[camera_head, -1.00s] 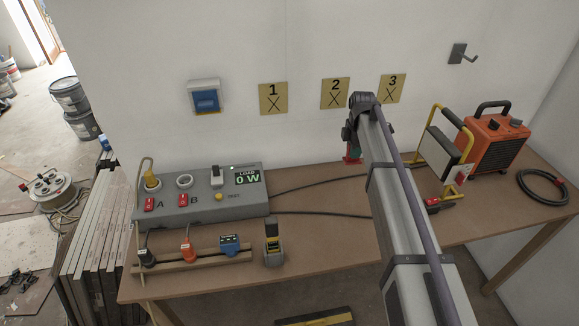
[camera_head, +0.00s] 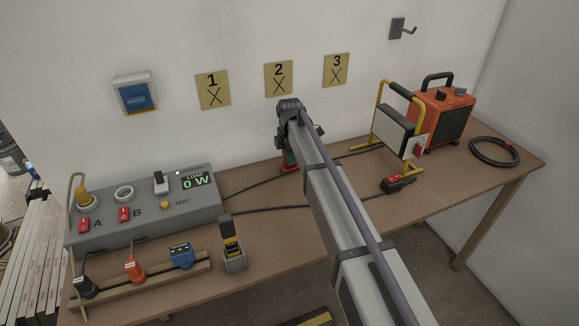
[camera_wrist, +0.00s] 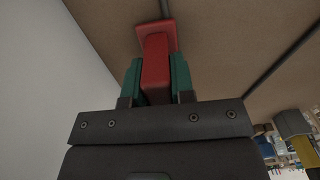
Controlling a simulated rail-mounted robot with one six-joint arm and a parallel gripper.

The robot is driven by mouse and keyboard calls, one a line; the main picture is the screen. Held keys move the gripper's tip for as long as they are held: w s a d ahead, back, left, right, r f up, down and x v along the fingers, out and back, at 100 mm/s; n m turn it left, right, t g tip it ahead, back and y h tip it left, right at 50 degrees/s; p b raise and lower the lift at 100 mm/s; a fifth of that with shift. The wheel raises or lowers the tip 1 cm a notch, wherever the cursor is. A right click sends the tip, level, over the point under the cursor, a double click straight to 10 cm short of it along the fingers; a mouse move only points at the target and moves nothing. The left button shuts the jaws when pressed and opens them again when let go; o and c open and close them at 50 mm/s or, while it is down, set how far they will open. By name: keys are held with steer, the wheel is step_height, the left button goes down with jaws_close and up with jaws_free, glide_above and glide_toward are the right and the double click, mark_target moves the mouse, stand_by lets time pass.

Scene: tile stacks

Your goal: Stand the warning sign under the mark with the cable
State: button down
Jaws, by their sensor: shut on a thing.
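My gripper (camera_head: 290,158) is shut on a red upright piece with a wider foot (camera_wrist: 157,38), which I take for the warning sign. In the wrist view its green fingers (camera_wrist: 155,82) press on both sides of it. Its face is not visible. In the head view only a little red (camera_head: 291,168) shows below my arm, near the back of the table, roughly below mark 2 (camera_head: 279,78). Whether its foot touches the table is unclear. Mark 1 (camera_head: 212,90) and mark 3 (camera_head: 335,70) flank mark 2. Dark cables (camera_head: 255,186) run along the table.
A grey load box (camera_head: 150,225) reading 0 W stands left on the table (camera_head: 275,250). A work lamp (camera_head: 395,130), orange heater (camera_head: 442,118), red switch (camera_head: 398,184) and coiled cable (camera_head: 494,151) occupy the right.

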steer(key=shift+f, duration=0.5)
steer(key=c, duration=1)
jaws_free()
steer(key=shift+r, duration=0.1)
step_height(320, 180, up, 12)
steer(key=p, duration=1.3)
steer(key=shift+r, duration=0.25)
steer(key=shift+f, duration=0.15)
